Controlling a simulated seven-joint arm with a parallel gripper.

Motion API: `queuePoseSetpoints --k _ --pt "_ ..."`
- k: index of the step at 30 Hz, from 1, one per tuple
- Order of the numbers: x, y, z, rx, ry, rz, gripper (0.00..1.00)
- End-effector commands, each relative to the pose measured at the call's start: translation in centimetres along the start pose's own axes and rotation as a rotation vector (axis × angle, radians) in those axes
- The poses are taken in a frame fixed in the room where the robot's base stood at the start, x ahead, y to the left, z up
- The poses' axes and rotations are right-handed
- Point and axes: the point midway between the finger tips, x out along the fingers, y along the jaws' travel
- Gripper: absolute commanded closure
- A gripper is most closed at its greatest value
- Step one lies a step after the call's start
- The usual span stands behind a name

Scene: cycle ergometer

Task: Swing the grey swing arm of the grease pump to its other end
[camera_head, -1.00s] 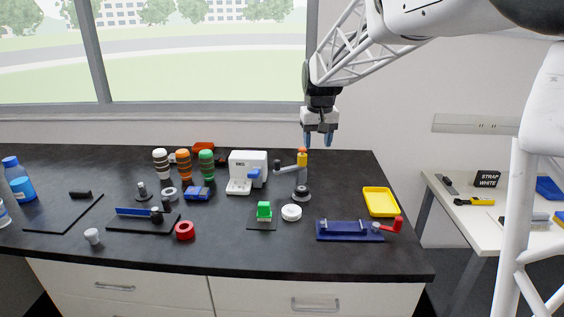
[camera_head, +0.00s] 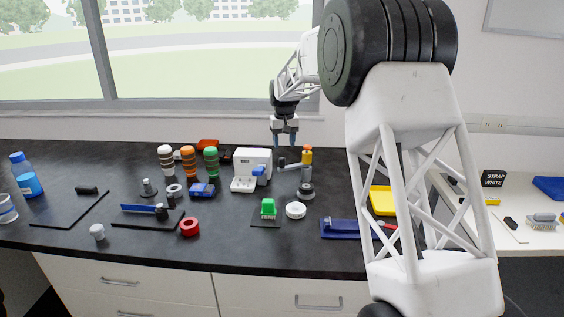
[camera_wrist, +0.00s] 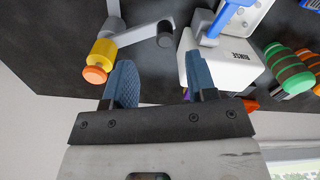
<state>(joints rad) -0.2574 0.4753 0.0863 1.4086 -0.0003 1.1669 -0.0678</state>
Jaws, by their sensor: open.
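The grease pump (camera_head: 307,176) stands at the back right of the black bench, with a round dark base, a grey post and a yellow and orange top. Its grey swing arm (camera_head: 293,165) points left from the post and ends in a dark knob (camera_head: 282,162). In the wrist view the swing arm (camera_wrist: 138,35) runs right from below the yellow part to the dark knob (camera_wrist: 166,33). My gripper (camera_head: 285,140) is open and empty, above and behind the knob. In the wrist view the knob lies beyond the gap between my fingertips (camera_wrist: 158,78), apart from both.
A white machine marked RINSE (camera_head: 252,168), with a blue lever, stands close left of the knob. Striped cups (camera_head: 188,160) stand farther left. A white round piece (camera_head: 295,210) and a green block (camera_head: 268,208) lie in front. My arm hides part of the yellow tray (camera_head: 381,200).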

Motion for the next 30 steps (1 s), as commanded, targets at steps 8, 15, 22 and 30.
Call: queuePoseSetpoints --k 8,15,22,30 --pt "0.9 -0.5 -1.3 -0.007 -0.005 -0.001 0.48" --pt "0.9 -0.5 -1.2 -0.007 -0.005 -0.001 0.48" --pt "1.5 -0.5 -1.2 -0.007 -0.005 -0.001 0.48" --pt "4.1 -0.5 -1.2 -0.007 -0.006 -0.001 0.48"
